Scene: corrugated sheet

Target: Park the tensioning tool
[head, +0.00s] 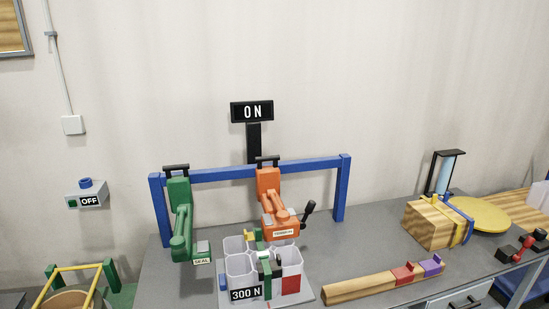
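An orange hand tool (274,205) with a black lever on its right side hangs by a black hook from the crossbar of a blue frame (220,175). Its small label is too small to read for certain. A green tool labelled SEAL (181,222) hangs from the same bar to its left. Below the orange tool stands a fixture of white cups (236,268) with a 300 N display, on a grey base plate. The orange tool's lower end is close above or behind the cups; I cannot tell whether they touch. Neither of my grippers is in view.
An ON sign (252,111) stands behind the frame, and a wall box (86,193) reads OFF. A wooden bar (372,283) with red and purple blocks lies at front right. A strapped wooden box (430,224), yellow disc (478,215) and red-black object (522,247) are farther right.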

